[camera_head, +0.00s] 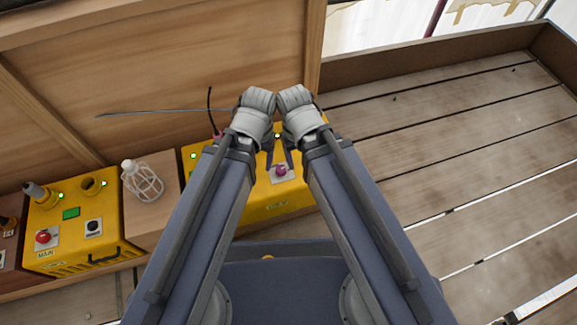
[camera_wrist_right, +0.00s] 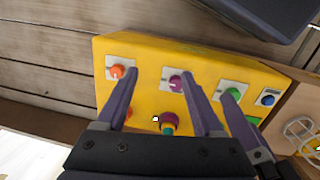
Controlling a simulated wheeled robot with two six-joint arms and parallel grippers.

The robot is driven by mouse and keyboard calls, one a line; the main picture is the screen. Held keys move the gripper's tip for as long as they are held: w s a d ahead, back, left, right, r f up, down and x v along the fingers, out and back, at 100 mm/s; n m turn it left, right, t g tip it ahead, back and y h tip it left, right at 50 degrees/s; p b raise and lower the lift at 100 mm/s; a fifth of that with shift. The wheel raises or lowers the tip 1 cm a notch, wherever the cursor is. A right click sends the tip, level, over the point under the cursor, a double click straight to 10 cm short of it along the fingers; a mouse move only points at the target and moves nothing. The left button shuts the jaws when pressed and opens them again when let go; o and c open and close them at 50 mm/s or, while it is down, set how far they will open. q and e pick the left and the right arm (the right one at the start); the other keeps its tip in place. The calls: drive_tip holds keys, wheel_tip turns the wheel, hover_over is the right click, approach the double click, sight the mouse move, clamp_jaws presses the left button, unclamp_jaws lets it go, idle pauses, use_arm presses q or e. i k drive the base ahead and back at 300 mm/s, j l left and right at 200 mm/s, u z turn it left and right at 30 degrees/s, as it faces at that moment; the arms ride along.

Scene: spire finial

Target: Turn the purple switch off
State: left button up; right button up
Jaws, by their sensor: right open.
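The purple switch (camera_head: 281,170) is a round knob on a pale plate on the yellow box. It also shows in the right wrist view (camera_wrist_right: 176,83). My right gripper (camera_wrist_right: 158,75) is open, its fingers reaching over the box; the purple switch lies between them, close to the right-hand fingertip in that view. Contact cannot be told. In the head view, dark fingers show just above the switch, below the two wrists. My left wrist (camera_head: 250,118) is beside the right one; its fingertips are not clearly visible.
In the right wrist view, an orange switch (camera_wrist_right: 118,71) and a green switch (camera_wrist_right: 232,94) flank the purple one, with a blue button (camera_wrist_right: 268,99) beyond. A caged lamp (camera_head: 143,180) and another yellow box (camera_head: 72,230) with a red button stand left. Wooden slats at right are clear.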

sight(280, 169)
drive_tip(key=k+j+z, duration=0.1)
drive_tip(key=j+z, duration=0.15)
drive_tip(key=k+j+z, duration=0.2)
drive_tip(key=j, duration=0.25)
drive_tip(key=j+z, duration=0.25)
drive_tip(key=k+j, duration=0.05)
